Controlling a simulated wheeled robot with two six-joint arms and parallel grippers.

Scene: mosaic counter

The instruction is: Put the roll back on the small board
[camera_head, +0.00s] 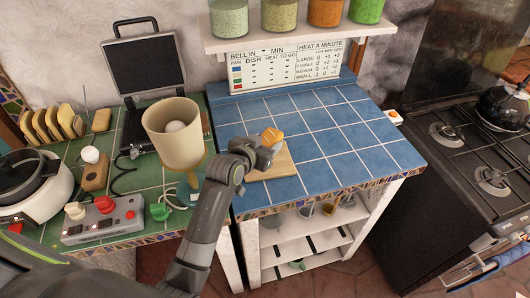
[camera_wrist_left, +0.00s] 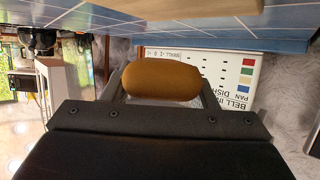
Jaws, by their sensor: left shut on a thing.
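The golden-brown roll (camera_head: 271,135) is held in my left gripper (camera_head: 266,143), over the blue tiled counter. In the left wrist view the roll (camera_wrist_left: 161,80) sits crosswise between the two fingers, and the gripper (camera_wrist_left: 160,92) is shut on it. The small wooden board (camera_head: 284,164) lies on the counter's front left part, partly hidden by my left gripper and arm. The board's edge also shows at the top of the left wrist view (camera_wrist_left: 190,9), with a gap between it and the roll. My right gripper is not in view.
A beige container (camera_head: 172,140) stands left of my left arm, near an open black press (camera_head: 147,68). A sign (camera_head: 285,63) and a shelf of jars (camera_head: 300,37) are behind. The blue counter (camera_head: 340,140) right of the board is clear. A stove (camera_head: 465,150) stands at right.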

